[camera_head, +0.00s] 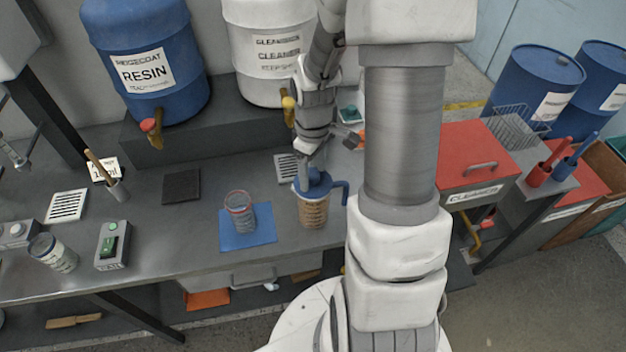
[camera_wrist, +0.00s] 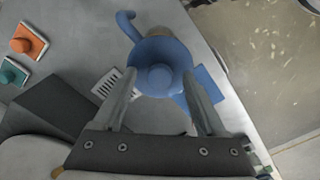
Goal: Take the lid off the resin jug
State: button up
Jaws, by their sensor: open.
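The resin jug (camera_head: 312,212) stands upright on the grey bench, with tan contents showing through its clear wall. Its blue lid (camera_head: 319,184) is on top, and a blue handle sticks out to the right. In the wrist view the round lid (camera_wrist: 158,54) with its raised centre knob (camera_wrist: 159,77) lies between the fingertips. My gripper (camera_wrist: 163,82) is open, one finger on either side of the knob. In the head view my gripper (camera_head: 304,168) is directly above the lid, partly hidden by my wrist. I cannot tell whether the fingers touch the lid.
A clear cup (camera_head: 240,212) stands on a blue mat (camera_head: 262,238) left of the jug. A blue resin drum (camera_head: 145,60) and a white cleaner drum (camera_head: 268,45) with taps stand on a raised shelf behind. A red-topped cleaner bin (camera_head: 465,152) is to the right.

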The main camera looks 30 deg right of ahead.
grip_shut()
dwell(0.3)
jog(key=shift+r, duration=0.15)
